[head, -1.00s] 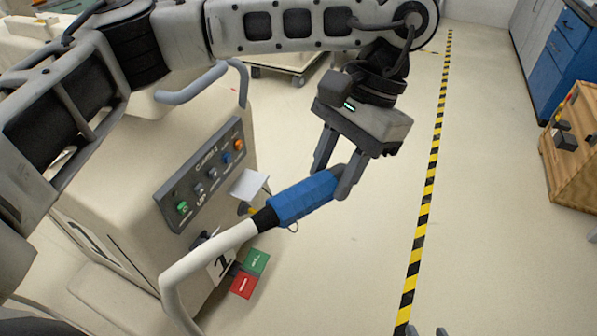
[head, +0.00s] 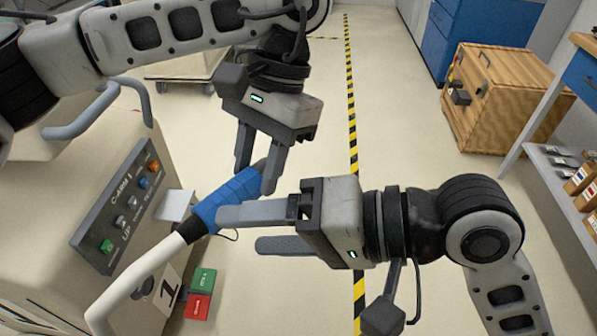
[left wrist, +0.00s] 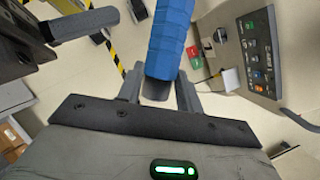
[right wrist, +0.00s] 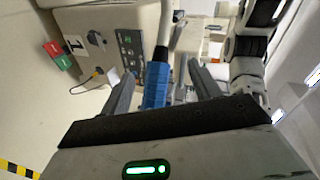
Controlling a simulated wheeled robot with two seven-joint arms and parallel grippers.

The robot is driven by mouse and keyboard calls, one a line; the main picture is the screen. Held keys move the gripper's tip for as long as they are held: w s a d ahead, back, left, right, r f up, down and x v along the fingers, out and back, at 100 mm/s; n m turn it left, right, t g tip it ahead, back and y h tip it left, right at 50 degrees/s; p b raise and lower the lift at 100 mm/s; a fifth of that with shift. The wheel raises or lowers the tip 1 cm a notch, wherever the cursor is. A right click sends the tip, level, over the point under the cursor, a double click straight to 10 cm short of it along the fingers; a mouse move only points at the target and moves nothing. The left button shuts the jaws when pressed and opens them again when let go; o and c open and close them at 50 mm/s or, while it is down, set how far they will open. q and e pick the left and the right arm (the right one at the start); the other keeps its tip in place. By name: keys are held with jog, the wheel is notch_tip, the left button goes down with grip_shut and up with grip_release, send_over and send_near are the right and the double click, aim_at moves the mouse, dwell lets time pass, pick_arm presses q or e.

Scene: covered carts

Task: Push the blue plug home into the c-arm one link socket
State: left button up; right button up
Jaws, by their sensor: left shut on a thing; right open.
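The blue plug (head: 232,195) is a ribbed blue grip on the end of a thick white cable (head: 140,272), joined by a black collar. My left gripper (head: 254,177) is shut on the free end of the plug, above the floor beside the cart. The plug also shows in the left wrist view (left wrist: 171,42). My right gripper (head: 238,231) is open, its fingers pointing left near the plug's lower end. In the right wrist view the plug (right wrist: 156,84) appears between its spread fingers. A dark round fitting (right wrist: 95,38) is on the cart near the "1" label; I cannot tell whether it is the socket.
The covered C-arm 1 cart (head: 55,170) with its button panel (head: 118,210) stands at left. Red (head: 197,306) and green (head: 203,279) labelled pieces are below. A wooden crate (head: 508,100) and a shelf stand at right. Open floor with a striped line lies between.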

aim_at(236, 198)
jog(key=w+d+r+m+t+h, duration=0.2)
jog(key=d+r+m+h, duration=0.1)
jog(key=r+m+h, duration=0.4)
jog(key=shift+m+y, duration=0.4)
jog(key=shift+y, duration=0.4)
jog(key=x, duration=1.2)
jog(key=shift+d+f, duration=0.2)
jog(key=shift+f, duration=0.4)
jog(key=c, duration=1.2)
pick_arm(q)
jog(key=o, duration=1.2)
jog(key=shift+o, duration=0.4)
jog(key=shift+s+d+r, duration=0.1)
jog(key=shift+d, duration=0.1)
pick_arm(e)
jog(key=shift+r, duration=0.1)
